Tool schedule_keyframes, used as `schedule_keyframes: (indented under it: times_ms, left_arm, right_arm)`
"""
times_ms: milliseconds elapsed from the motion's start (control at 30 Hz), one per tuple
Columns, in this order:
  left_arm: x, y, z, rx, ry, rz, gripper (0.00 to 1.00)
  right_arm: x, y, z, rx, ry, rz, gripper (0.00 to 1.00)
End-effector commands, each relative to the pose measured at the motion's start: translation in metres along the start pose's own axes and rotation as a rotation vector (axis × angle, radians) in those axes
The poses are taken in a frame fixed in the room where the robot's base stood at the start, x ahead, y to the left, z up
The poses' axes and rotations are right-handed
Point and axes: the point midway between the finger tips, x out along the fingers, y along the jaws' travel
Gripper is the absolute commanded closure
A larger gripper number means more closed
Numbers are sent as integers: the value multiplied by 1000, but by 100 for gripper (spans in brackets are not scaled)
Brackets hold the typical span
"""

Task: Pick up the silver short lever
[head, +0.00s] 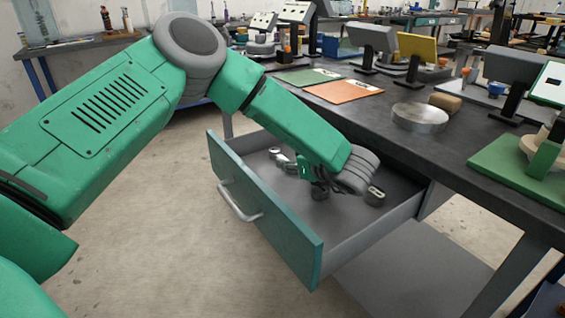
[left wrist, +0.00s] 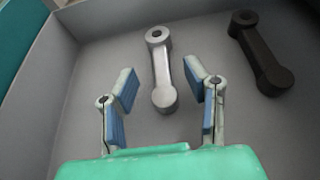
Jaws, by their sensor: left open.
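The silver short lever (left wrist: 160,72) lies on the drawer floor in the left wrist view, with a round boss at each end and a hole in the far one. My left gripper (left wrist: 158,78) is open, its blue-padded fingers apart on either side of the lever's near part. The lever is not gripped, and I see a gap on both sides. In the head view my left gripper (head: 312,182) reaches down into the open drawer; my arm hides much of the floor there, and I cannot clearly make out the silver lever. My right gripper is not in view.
A dark lever (left wrist: 262,55) lies to the right of the silver one. The drawer (head: 265,225) stands open, with raised walls around the gripper. The workbench (head: 440,145) above it carries a metal disc (head: 419,118), an orange mat (head: 343,91) and stands.

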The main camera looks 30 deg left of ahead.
Motion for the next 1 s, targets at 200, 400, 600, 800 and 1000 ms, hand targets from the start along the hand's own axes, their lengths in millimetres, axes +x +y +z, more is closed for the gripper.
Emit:
schedule_keyframes:
  times_ms: [200,400,600,800,1000]
  left_arm:
    - [35,0,-2,0,-1,3,59]
    - [42,0,-1,2,0,0,59]
    - [43,0,-1,2,0,0,97]
    - [43,0,-1,2,0,0,100]
    - [41,0,4,1,0,0,100]
  right_arm:
    - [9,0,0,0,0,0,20]
    - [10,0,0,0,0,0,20]
    - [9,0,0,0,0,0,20]
    - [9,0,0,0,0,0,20]
    - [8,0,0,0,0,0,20]
